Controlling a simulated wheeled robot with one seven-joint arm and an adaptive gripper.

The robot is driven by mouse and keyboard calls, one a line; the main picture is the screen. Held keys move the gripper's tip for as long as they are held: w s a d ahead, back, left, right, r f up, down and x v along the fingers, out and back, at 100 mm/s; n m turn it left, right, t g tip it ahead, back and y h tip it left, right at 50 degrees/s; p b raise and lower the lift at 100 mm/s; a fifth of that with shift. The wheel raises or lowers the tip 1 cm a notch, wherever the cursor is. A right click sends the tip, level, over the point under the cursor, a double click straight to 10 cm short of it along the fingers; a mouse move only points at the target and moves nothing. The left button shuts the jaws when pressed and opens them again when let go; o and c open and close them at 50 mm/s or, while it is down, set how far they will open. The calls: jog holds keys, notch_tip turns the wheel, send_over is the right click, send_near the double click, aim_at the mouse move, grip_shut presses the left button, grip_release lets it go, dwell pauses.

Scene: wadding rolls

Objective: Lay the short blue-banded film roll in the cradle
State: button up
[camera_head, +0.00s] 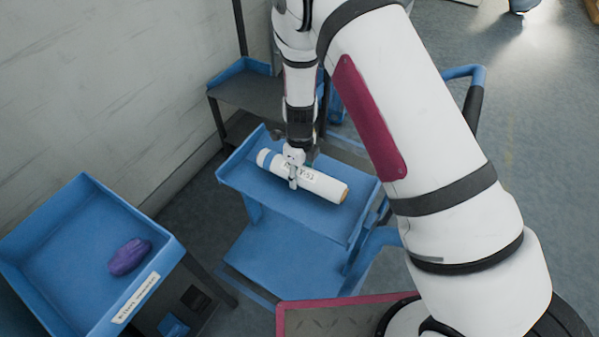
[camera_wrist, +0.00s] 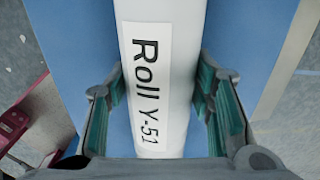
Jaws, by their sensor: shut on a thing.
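A white film roll (camera_head: 325,186) with a blue band near its left end lies across the top tray of a blue cart (camera_head: 238,177). Its right end shows a brown core. In the wrist view the roll (camera_wrist: 160,60) carries a label reading "Roll Y-51". My gripper (camera_head: 294,178) is shut on the roll around its middle, left of the label's end. In the wrist view its green-padded fingers (camera_wrist: 160,105) stand on both sides of the roll. I cannot tell whether the roll touches the tray. I cannot make out a cradle.
A blue bin (camera_head: 52,222) with a purple object (camera_head: 129,257) inside and a white label stands at the lower left. A dark, blue-edged shelf (camera_head: 245,92) stands behind the cart by the wall. The cart's lower shelf (camera_head: 290,262) looks empty. My arm covers the right side.

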jog(key=shift+f, duration=0.4)
jog(key=shift+f, duration=0.2)
jog(key=o, duration=1.6)
